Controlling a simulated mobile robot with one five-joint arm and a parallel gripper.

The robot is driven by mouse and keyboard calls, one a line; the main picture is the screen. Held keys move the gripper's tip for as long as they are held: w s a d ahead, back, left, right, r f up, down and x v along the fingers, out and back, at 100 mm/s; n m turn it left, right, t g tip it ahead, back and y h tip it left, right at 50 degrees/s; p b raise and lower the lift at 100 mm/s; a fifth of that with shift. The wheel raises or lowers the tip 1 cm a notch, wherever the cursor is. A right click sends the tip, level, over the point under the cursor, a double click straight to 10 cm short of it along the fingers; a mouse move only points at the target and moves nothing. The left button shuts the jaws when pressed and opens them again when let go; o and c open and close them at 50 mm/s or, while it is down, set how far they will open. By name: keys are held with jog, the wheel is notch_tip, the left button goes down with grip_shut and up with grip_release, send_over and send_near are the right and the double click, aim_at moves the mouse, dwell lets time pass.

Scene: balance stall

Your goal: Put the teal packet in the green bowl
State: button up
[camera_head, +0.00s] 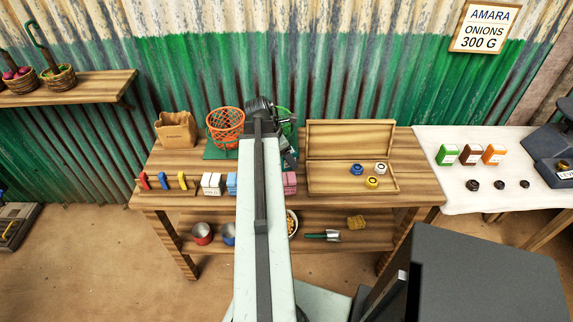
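A green basket-like bowl (283,114) stands at the back of the wooden table, largely hidden behind my arm. An orange mesh bowl (225,124) stands to its left. I cannot make out a teal packet; it may be hidden by my arm. A green packet (447,154) with a white label stands on the white-topped table at the right. My gripper (289,153) seems to be the dark part at the far end of my arm, in front of the green bowl. Its fingers are too small and covered to read.
White blocks (212,184), pink blocks (289,183) and blue ones line the table's front. An open wooden box (352,182) holds several round lids or jars. Red-brown (471,154) and orange (494,154) packets stand beside the green packet. A paper bag (176,130) stands at the back left.

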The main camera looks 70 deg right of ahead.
jog(key=shift+r, duration=0.1)
grip_shut()
jog(key=shift+r, duration=0.1)
notch_tip(320, 180, up, 10)
jog(key=p, duration=1)
